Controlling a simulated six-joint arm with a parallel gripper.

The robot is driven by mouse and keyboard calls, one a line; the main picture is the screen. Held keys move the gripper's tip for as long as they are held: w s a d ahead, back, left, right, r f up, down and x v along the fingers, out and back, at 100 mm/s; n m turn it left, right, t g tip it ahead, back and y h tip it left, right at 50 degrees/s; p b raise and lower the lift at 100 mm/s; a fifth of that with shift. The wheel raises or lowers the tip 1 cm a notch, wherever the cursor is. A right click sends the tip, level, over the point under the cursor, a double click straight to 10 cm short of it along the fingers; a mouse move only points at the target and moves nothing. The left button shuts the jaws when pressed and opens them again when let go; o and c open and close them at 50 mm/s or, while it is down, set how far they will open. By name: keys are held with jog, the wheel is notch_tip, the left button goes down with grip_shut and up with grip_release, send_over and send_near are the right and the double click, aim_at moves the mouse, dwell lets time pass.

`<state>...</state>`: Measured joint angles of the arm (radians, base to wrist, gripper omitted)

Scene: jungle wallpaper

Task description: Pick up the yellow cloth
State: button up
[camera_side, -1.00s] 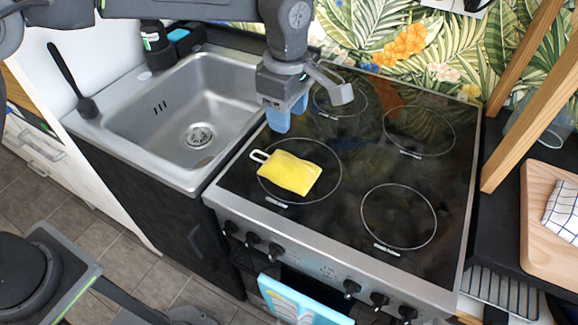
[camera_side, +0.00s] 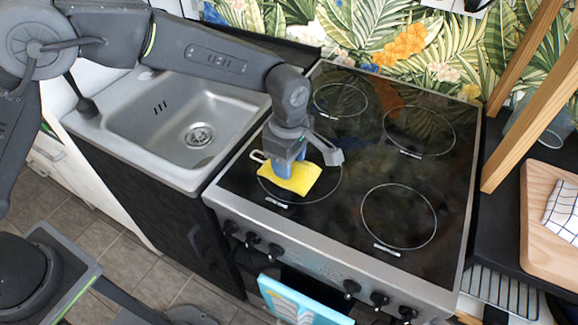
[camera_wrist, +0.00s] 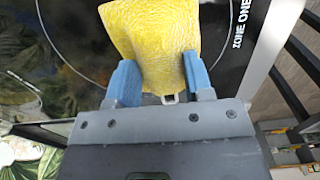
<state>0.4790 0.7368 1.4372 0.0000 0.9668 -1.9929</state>
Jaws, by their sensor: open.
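The yellow cloth (camera_side: 297,179) lies flat on the front left burner ring of the black stovetop, with a pale loop at its left end. My gripper (camera_side: 283,168) is lowered at the cloth and hides part of it in the side view. In the wrist view the cloth (camera_wrist: 160,45) lies between the two blue fingertips of my gripper (camera_wrist: 160,80), and the loop shows at its near end. The fingers are open, one on either side of the cloth. I cannot tell whether they touch it.
The black stovetop (camera_side: 345,205) is otherwise clear. A steel sink (camera_side: 165,105) is to the left. A wooden board (camera_side: 550,215) with a checked cloth (camera_side: 563,208) and wooden posts (camera_side: 535,95) are at the right. A blue towel (camera_side: 300,300) hangs at the front.

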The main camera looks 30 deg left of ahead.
grip_shut()
dwell(0.4)
jog(key=shift+r, duration=0.6)
jog(key=r, duration=0.1)
jog(key=a+r, duration=0.1)
jog(key=r, duration=0.1)
jog(key=shift+r, duration=0.3)
jog(key=a+r, duration=0.6)
jog(key=a, duration=0.4)
jog(key=shift+w+a, duration=0.2)
jog(key=shift+a, duration=0.15)
jog(key=shift+r, duration=0.1)
